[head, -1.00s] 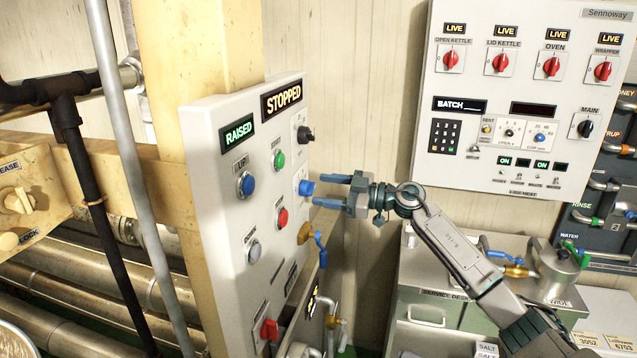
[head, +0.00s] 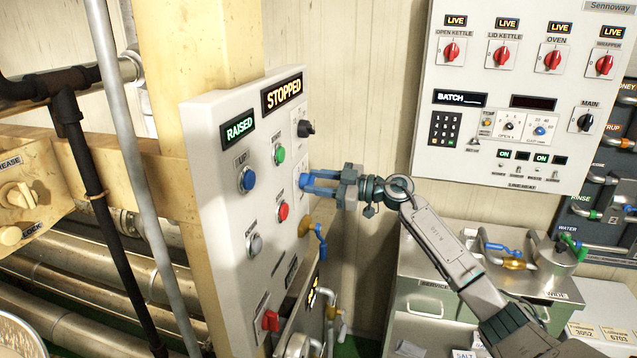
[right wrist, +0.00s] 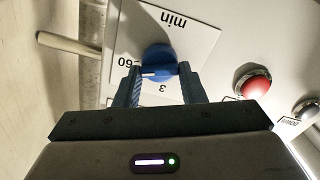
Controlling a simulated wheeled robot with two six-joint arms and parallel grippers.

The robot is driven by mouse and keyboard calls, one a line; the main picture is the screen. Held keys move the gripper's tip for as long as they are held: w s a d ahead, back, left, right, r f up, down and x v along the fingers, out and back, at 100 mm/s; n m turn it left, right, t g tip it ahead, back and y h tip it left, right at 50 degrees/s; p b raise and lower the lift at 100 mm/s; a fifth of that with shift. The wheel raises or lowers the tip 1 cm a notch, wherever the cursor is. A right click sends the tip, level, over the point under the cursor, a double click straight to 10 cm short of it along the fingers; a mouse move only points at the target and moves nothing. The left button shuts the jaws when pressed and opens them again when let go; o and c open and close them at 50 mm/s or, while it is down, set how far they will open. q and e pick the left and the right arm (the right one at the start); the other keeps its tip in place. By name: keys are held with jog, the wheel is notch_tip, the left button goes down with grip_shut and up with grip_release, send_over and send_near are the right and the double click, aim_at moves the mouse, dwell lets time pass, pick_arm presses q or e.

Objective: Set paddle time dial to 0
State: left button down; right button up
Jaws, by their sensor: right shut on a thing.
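The blue dial (head: 304,180) sits on the right side of the white panel (head: 215,200) in the head view. In the right wrist view the blue dial (right wrist: 158,62) has a white pointer line and a white plate (right wrist: 175,30) marked "min", "60" and "3". My right gripper (head: 312,182) is shut on the blue dial, its two fingers (right wrist: 158,80) on either side of the knob. The fingers hide part of the dial and its plate in the head view. My left gripper is not in view.
A second control panel (head: 520,100) is on the back wall. A grey pipe (head: 135,150) stands at left.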

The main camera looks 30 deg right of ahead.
jog(key=n, duration=0.2)
jog(key=n+b, duration=0.1)
jog(key=n, duration=0.2)
jog(key=n+b, duration=0.1)
jog(key=n, duration=0.2)
jog(key=shift+s+a+f, duration=0.1)
jog(key=shift+f, duration=0.2)
pick_arm(q)
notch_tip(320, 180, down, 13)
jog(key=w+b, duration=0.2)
jog(key=b, duration=0.9)
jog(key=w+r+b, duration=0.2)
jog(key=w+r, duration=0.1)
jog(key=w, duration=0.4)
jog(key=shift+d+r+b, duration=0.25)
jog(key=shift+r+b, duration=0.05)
pick_arm(e)
jog(key=shift+f+n, duration=0.15)
jog(key=shift+n, duration=4.65)
jog(key=shift+f+n, duration=0.1)
jog(key=shift+n, duration=4.7)
